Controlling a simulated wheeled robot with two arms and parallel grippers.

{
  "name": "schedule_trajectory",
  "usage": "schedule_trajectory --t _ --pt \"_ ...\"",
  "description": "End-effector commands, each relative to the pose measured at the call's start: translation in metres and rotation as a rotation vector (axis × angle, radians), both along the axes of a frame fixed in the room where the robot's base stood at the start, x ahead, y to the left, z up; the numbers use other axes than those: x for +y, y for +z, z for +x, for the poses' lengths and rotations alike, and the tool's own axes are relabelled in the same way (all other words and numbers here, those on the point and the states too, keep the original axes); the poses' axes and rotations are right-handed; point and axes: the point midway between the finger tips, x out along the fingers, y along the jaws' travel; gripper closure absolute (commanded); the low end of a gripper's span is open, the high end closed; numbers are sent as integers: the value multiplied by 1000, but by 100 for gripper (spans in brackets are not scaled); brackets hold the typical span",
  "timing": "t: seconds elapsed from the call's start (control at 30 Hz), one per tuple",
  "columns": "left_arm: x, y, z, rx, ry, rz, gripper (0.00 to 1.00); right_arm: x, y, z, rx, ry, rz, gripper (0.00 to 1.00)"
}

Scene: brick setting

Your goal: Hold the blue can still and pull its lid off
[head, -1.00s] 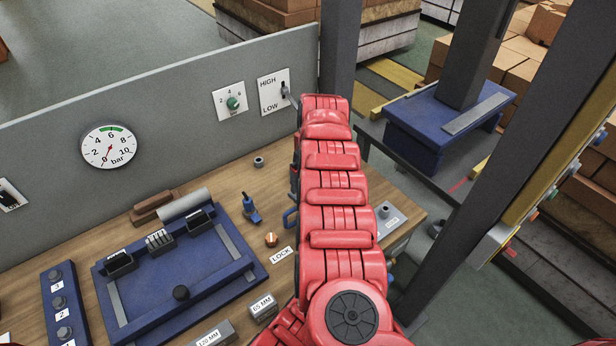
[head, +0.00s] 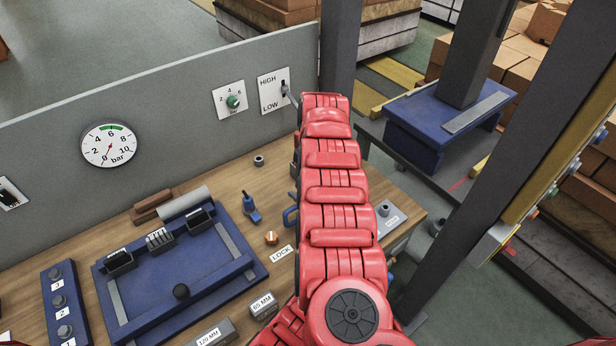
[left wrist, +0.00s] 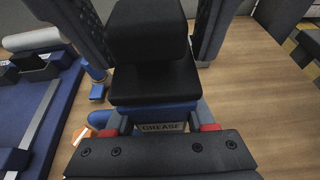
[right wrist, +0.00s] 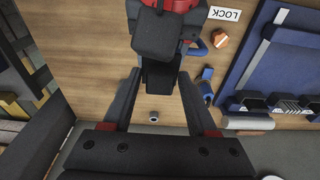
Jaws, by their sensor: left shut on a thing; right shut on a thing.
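The blue can (left wrist: 155,111) shows in the left wrist view with a GREASE label on its front. A black lid piece (left wrist: 153,84) sits over it. In the head view only the can's blue handle (head: 289,217) shows beside my red arm, which hides the rest and both grippers. My left gripper (left wrist: 158,122) is shut on the can, its fingers at either side of the label. My right gripper (right wrist: 161,82) is shut on the black lid piece from the opposite side. Whether a gap lies between lid and can, I cannot tell.
A blue tray fixture (head: 175,270) fills the bench to the left. A small blue tool (head: 251,209), an orange-topped piece (head: 271,238) and a LOCK label (head: 281,254) lie near the can. A grey panel (head: 180,120) stands behind, and a dark post (head: 340,45) beyond my arm.

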Motion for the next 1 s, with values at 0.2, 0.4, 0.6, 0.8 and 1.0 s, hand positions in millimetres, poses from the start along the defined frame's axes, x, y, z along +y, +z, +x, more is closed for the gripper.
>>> schedule_trajectory --t 0.2,0.4,0.6,0.8,1.0 --pt "0 0 0 -1 0 1 100 0 0 0 0 0 0 100" --pt "0 0 0 -1 0 1 100 0 3 0 0 0 0 100" --pt "0 0 0 -1 0 1 100 0 10 0 0 0 0 100" --pt "0 0 0 -1 0 1 100 0 17 0 -1 0 0 100" --pt "0 0 0 -1 0 1 100 0 22 1 -2 0 0 100"
